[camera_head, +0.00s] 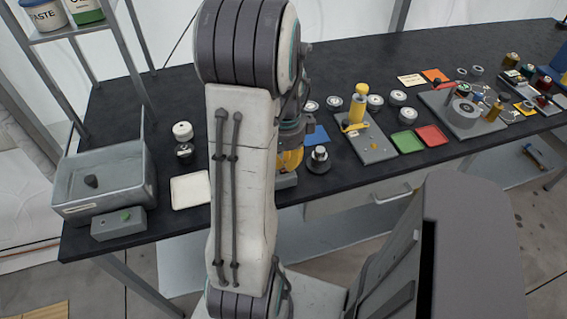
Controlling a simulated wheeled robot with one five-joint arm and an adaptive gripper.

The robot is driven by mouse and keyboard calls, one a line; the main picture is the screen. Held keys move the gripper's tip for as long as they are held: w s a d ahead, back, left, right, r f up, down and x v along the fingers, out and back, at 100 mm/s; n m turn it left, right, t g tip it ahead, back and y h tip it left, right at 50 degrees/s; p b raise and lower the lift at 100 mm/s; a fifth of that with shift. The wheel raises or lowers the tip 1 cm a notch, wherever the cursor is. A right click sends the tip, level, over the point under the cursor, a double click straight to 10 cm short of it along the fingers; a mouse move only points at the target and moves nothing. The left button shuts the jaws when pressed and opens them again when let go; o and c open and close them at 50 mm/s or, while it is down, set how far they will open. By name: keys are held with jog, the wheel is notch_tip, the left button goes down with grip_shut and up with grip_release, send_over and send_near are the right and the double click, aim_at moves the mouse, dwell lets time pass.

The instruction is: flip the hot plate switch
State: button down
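No part is marked clearly as the hot plate switch. A grey box with a small green switch or button (125,216) stands at the front left of the black table, against a grey open-topped bin (100,183). A grey block with a round disc on top (463,110), which may be the hot plate, stands at the right; I cannot make out a switch on it. My arm stands upright across the middle. Parts of its far end show just right of it, above the table, but my fingers are mostly hidden behind the arm.
A white tray (190,190) lies between the bin and my arm. A metal shelf (72,30) rises at the back left.

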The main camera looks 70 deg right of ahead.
jog(key=shift+f+b, duration=0.45)
jog(key=shift+f, duration=0.15)
jog(key=shift+r, duration=0.2)
jog(key=shift+r+p, duration=2.85)
jog(key=shift+r, duration=0.55)
